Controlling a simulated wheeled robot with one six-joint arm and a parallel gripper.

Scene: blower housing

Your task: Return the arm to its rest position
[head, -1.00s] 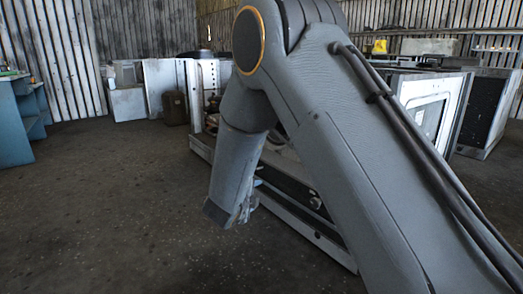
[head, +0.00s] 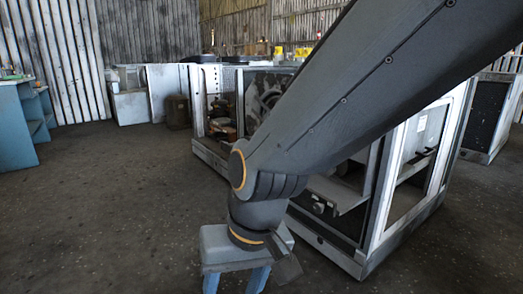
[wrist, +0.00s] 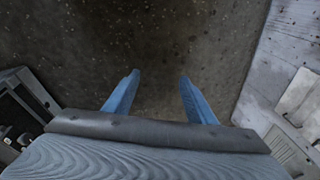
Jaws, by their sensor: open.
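My gripper (head: 238,281) is at the lower middle of the head view, pointing down in front of the blower housing. Its two blue fingers are apart, and the wrist view shows my gripper (wrist: 158,82) with nothing between the fingertips, only dark floor beyond. The blower housing (head: 372,262) is a large pale metal frame with open sides, standing behind my arm. My arm crosses the head view from upper right to lower middle and hides part of the housing.
A blue bench (head: 15,125) stands at the far left. White cabinets (head: 165,93) and a brown canister (head: 178,112) are at the back. A dark-panelled unit (head: 485,122) stands at the right. The floor (head: 90,220) at the left is clear.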

